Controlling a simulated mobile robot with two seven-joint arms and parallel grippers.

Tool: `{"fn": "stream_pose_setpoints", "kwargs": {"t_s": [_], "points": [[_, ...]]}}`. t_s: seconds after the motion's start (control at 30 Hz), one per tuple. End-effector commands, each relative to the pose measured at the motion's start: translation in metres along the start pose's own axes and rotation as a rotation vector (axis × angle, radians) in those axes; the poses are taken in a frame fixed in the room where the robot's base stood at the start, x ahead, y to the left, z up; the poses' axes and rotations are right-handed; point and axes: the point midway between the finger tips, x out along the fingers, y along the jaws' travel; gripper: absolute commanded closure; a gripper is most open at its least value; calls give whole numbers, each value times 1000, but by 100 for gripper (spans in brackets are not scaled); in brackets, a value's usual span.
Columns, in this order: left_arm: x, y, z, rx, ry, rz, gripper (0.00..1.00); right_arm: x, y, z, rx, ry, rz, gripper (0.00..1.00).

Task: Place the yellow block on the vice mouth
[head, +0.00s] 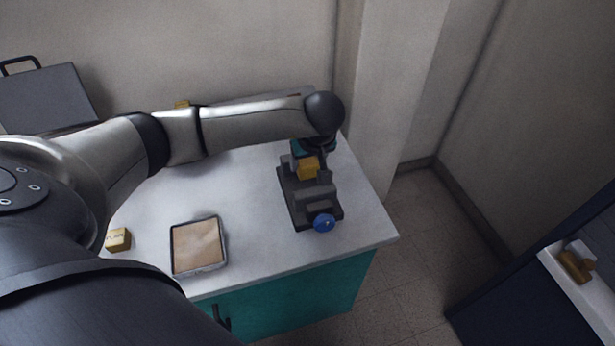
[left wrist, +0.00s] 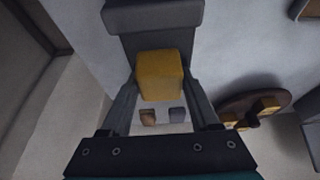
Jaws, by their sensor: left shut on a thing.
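The yellow block (head: 308,167) shows in the head view at the back part of the dark grey vice (head: 299,211), which has a blue knob (head: 324,222) at its front. My left gripper (head: 312,158) points down there, mostly hidden by my wrist. In the left wrist view the yellow block (left wrist: 160,72) sits between the two fingers of my left gripper (left wrist: 160,84), which is shut on it. A grey part of the vice (left wrist: 155,17) lies just beyond the block. I cannot tell whether the block touches the vice. My right gripper is not in view.
A tray (head: 173,262) with a tan surface and a lettered yellowish block (head: 118,239) are at the front left of the white table (head: 262,245). A grey case (head: 45,97) stands at the back left. A round brown piece (left wrist: 237,103) with yellow parts shows in the left wrist view.

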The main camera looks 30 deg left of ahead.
Motion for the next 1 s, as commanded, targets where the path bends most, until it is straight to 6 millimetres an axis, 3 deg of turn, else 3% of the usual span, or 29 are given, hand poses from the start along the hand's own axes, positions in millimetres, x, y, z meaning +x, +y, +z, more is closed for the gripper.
{"fn": "stream_pose_setpoints", "kwargs": {"t_s": [0.27, 0.47, 0.83, 0.87, 1.0], "points": [[21, 0, 9, 0, -1, 0, 96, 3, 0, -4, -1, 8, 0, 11], [48, 0, 20, -1, -1, 0, 96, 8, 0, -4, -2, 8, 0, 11], [52, 1, 21, -1, 1, 2, 96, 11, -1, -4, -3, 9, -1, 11], [53, 0, 21, 0, 0, 1, 37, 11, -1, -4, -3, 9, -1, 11], [52, 0, 21, -1, 0, 1, 21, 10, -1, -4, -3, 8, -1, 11]]}}
